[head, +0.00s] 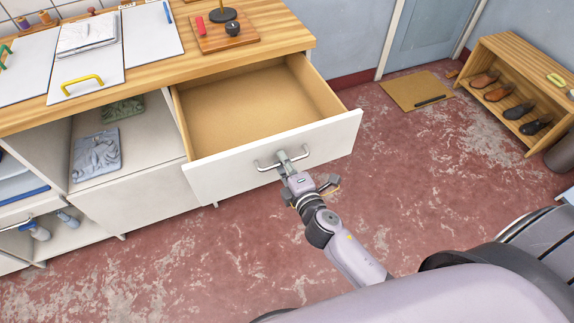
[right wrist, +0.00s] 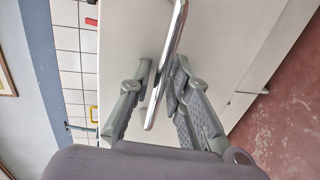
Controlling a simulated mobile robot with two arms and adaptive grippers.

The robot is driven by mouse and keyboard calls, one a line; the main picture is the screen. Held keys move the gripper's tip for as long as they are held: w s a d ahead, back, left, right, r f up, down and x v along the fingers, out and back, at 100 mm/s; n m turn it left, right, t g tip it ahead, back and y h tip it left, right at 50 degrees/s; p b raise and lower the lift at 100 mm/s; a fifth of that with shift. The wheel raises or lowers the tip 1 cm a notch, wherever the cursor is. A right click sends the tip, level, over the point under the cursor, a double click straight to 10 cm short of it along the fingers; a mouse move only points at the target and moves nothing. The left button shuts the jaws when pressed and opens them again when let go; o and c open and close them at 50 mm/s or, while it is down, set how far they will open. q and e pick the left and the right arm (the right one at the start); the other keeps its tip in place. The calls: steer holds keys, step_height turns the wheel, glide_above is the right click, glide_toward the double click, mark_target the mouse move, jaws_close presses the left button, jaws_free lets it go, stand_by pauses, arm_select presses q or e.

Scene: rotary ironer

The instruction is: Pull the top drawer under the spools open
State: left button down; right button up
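A white-fronted drawer (head: 272,162) with a bare wooden inside stands pulled well out of the cabinet, below the right part of the wooden worktop. It looks empty. Its metal bar handle (head: 265,165) is on the front face; the bar also crosses the right wrist view (right wrist: 174,45). My right gripper (head: 284,158) is at the handle, with a finger on each side of the bar and the fingertips (right wrist: 160,72) closed against it. Small spools (head: 43,17) stand at the back left of the worktop. My left gripper is not in view.
A wooden board (head: 240,40) with a black-based stand (head: 222,15) lies on the worktop above the drawer. Open shelves (head: 130,140) with folded cloth are to the left. A mat (head: 400,93) and a shoe rack (head: 500,50) are at the right. The red floor before the drawer is clear.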

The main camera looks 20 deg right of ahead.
steer(key=s+r, duration=0.2)
steer(key=s, duration=0.9)
steer(key=shift+s+d+r, duration=0.15)
steer(key=shift+s+d, duration=0.05)
steer(key=shift+s, duration=0.15)
steer(key=s+f+m+g, duration=0.2)
steer(key=s+f, duration=0.1)
steer(key=f, duration=0.7)
steer(key=s+f+m+g, duration=0.3)
steer(key=f, duration=0.6)
steer(key=s+f+m+g, duration=0.2)
steer(key=s+f, duration=0.1)
steer(key=f, duration=0.7)
steer(key=s+d+f+m+g, duration=0.3)
steer(key=s+f, duration=0.5)
steer(key=s, duration=0.3)
steer(key=s+d+f+m+g, duration=0.3)
steer(key=s+f+m, duration=0.3)
steer(key=s, duration=0.5)
step_height(320, 180, down, 3)
steer(key=shift+s+r+g+h, duration=0.15)
steer(key=shift+g+h, duration=0.15)
steer(key=shift+g, duration=0.6)
